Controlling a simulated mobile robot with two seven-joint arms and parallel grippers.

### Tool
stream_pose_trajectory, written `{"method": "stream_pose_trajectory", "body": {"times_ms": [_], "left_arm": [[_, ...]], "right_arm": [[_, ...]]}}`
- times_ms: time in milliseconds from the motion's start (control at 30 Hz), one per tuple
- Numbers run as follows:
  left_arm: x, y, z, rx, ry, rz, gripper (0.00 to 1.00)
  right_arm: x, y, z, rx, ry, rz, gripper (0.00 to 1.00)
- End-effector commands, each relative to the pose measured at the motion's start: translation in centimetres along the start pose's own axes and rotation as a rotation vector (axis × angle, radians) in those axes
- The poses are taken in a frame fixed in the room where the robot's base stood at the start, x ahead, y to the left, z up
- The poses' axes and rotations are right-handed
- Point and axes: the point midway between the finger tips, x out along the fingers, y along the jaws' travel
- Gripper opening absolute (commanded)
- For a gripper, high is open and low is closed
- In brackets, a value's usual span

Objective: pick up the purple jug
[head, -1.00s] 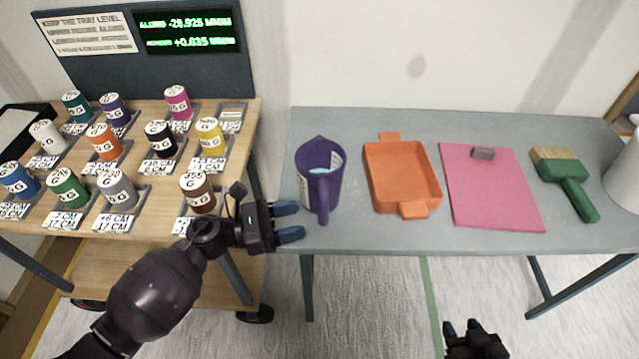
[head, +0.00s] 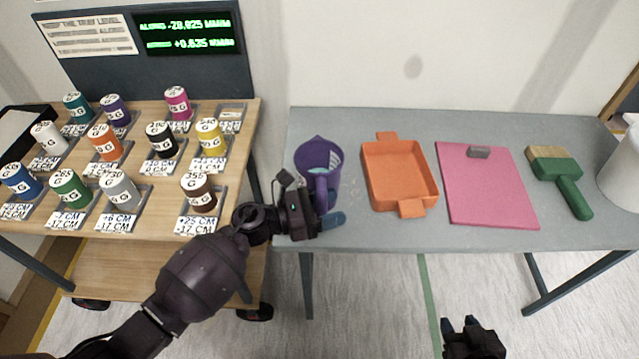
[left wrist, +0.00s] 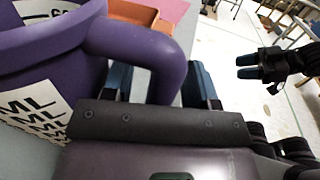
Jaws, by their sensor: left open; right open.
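The purple jug (head: 328,157) stands upright on the grey table, with its handle toward me and something pale blue inside. It also shows large in the left wrist view (left wrist: 40,62), with white measuring labels marked ML. My left gripper (head: 328,208) is open at the jug's handle. In the left wrist view the handle (left wrist: 150,58) comes down between the two blue fingers of my left gripper (left wrist: 160,85); I cannot tell whether they touch it. My right gripper (head: 460,324) is open and empty, low in front of the table, and shows in the left wrist view (left wrist: 248,66).
An orange tray (head: 400,208), a pink clipboard (head: 490,195) and a green brush (head: 565,175) lie right of the jug. A white cylinder (head: 622,170) stands at the right edge. A wooden stand (head: 150,190) at left holds several labelled weights.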

Motion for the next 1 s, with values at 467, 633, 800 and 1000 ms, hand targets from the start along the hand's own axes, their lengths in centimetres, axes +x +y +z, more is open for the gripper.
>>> {"method": "stream_pose_trajectory", "body": {"times_ms": [467, 633, 800, 1000], "left_arm": [[0.0, 0.0, 0.0, 0.000, 0.000, 0.000, 0.00], [0.0, 0.0, 0.1, 0.002, -0.002, -0.001, 0.00], [0.0, 0.0, 0.5, 0.004, -0.002, -0.001, 0.00], [0.0, 0.1, 3.2, 0.011, -0.003, -0.002, 0.00]], "right_arm": [[0.0, 0.1, 0.1, -0.007, -0.001, -0.001, 0.43], [0.0, 0.1, 0.1, -0.006, -0.001, -0.001, 0.43], [-0.1, 0.0, -0.1, -0.001, 0.002, 0.000, 0.43], [-0.3, 0.0, -1.0, 0.006, 0.014, 0.002, 0.43]]}}
